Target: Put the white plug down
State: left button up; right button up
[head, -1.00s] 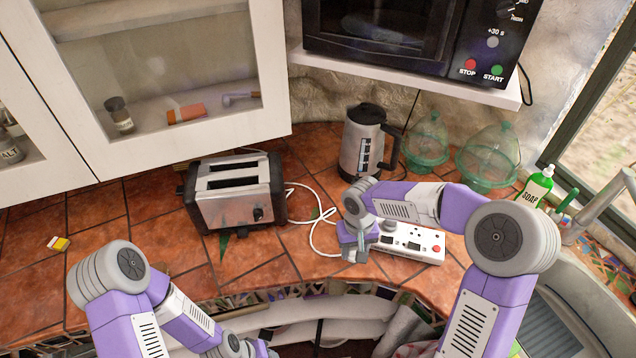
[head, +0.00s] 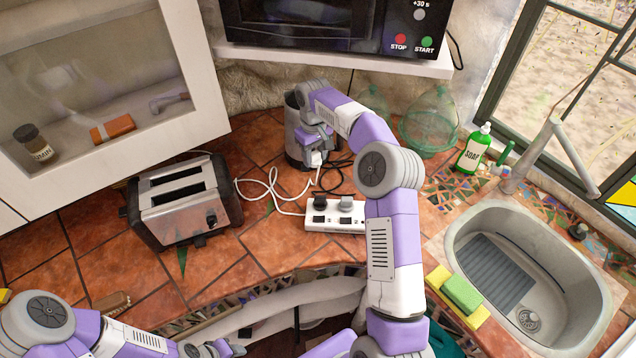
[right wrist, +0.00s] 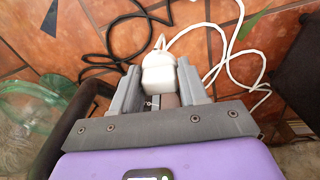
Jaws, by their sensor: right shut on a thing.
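The white plug (right wrist: 160,72) is held between the fingers of my right gripper (right wrist: 160,92) in the right wrist view, with its white cord trailing over the tiles. In the head view, my right gripper (head: 318,150) is in front of the kettle (head: 296,135), and the white plug (head: 316,158) shows small below it, above the counter. My left gripper (head: 215,350) is at the bottom edge, only partly visible, and its fingers are not clear.
A white power strip (head: 335,222) with dark and grey plugs lies nearer on the counter (head: 275,240). The toaster (head: 182,200) stands left. Black cord and white cord loop between them. Green glass domes (head: 429,122) and a soap bottle (head: 474,150) stand right of the kettle.

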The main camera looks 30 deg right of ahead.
jog(key=shift+w+d+r, duration=0.15)
jog(key=shift+d, duration=0.4)
notch_tip(320, 180, down, 10)
jog(key=shift+r+b, duration=0.1)
jog(key=shift+b, duration=0.65)
jog(key=shift+f, duration=0.2)
jog(key=o, duration=1.1)
jog(key=shift+c, duration=0.2)
jog(key=shift+r+p, duration=0.5)
jog(key=shift+r, duration=3.45)
